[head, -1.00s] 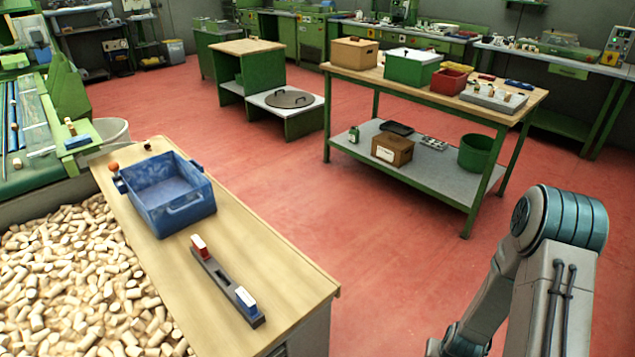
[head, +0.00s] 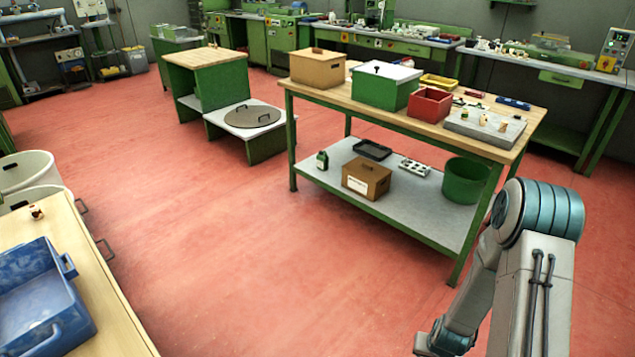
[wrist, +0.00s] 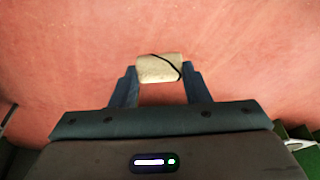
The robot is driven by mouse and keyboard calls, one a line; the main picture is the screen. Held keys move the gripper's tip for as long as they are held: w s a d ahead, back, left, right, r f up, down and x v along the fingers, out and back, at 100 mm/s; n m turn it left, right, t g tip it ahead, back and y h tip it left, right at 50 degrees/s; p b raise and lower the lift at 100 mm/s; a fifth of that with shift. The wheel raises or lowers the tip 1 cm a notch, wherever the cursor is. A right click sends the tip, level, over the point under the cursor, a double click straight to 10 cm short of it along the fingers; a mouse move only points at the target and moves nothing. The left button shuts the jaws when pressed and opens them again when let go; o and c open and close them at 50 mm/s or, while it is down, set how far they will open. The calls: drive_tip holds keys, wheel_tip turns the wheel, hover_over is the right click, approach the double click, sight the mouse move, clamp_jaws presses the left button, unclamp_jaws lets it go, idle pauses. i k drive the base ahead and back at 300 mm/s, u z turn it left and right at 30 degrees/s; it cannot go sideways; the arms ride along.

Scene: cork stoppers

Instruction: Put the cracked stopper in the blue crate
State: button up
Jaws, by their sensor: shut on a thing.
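My gripper (wrist: 160,78) is shut on a pale cork stopper (wrist: 158,69) with a dark diagonal crack line, seen in the wrist view. The stopper lies across between the two fingertips, over red floor. The gripper and this stopper do not show in the head view, where only part of my arm is seen at the right. The blue crate (head: 62,332) stands on a wooden-topped counter at the lower left of the head view, cut off by the picture edge. The visible part of its inside is empty.
The wooden counter (head: 112,322) is at the left, with a small cork item (head: 37,211) near its far end. A green-framed table (head: 330,80) holds boxes, a red bin (head: 430,105) and a grey slab (head: 485,128) with small corks. Open red floor (head: 230,240) lies between.

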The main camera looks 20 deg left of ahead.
sight(33, 300)
drive_tip(key=i, duration=1.8)
drive_tip(key=u, duration=2.5)
drive_tip(key=i, duration=1.95)
drive_tip(key=u, duration=1.85)
